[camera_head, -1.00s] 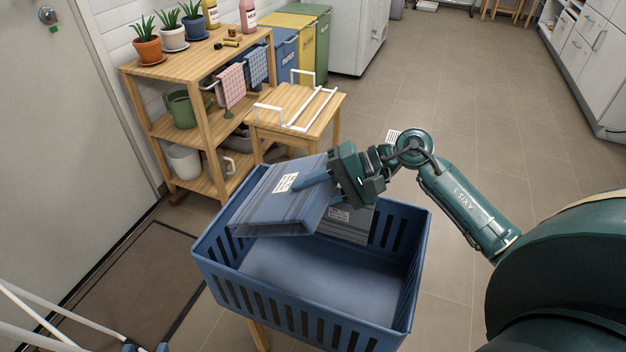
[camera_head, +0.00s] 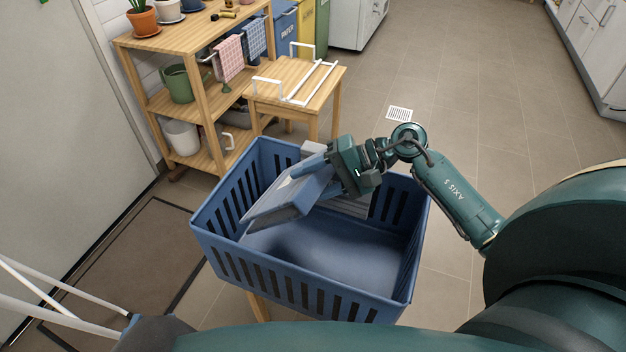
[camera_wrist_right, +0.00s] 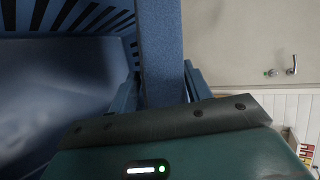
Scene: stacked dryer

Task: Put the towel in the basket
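The blue folded towel (camera_head: 285,196) is tilted, with its lower edge down inside the blue basket (camera_head: 300,292). My right gripper (camera_head: 322,170) is over the basket's back part and is shut on the towel's upper end. In the right wrist view the towel (camera_wrist_right: 160,50) stands as a blue strip between the two fingers (camera_wrist_right: 162,88). Another folded blue-grey cloth (camera_head: 348,206) lies in the basket at the back, partly hidden by the gripper and the held towel. The front of the basket floor is bare. My left gripper is not in view.
A small wooden stool (camera_head: 290,85) with white rails stands behind the basket. A wooden shelf (camera_head: 195,65) with pots and hanging cloths is at the back left. White rack poles (camera_head: 50,310) are at lower left. Floor to the right is clear.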

